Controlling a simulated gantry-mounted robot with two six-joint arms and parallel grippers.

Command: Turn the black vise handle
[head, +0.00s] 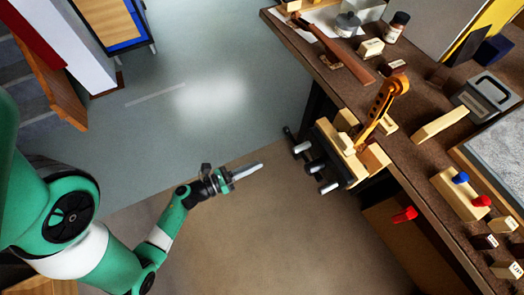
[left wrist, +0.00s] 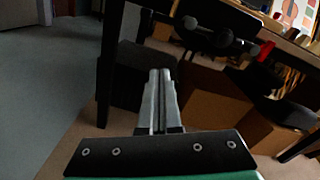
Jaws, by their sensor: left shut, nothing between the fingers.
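In the left wrist view dark knobs of the handle (left wrist: 224,40) show beyond the fingers, to the upper right. My left gripper (head: 260,165) is shut and empty, pointing toward the handle with a clear gap between them. Its fingers also show together in the left wrist view (left wrist: 161,73). My right gripper is not seen.
The bench (head: 325,70) carries wooden blocks, a bottle (head: 396,27) and a block with blue and red knobs (head: 460,200). A red clamp handle (head: 404,215) juts from the bench front. The floor left of the vise is free.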

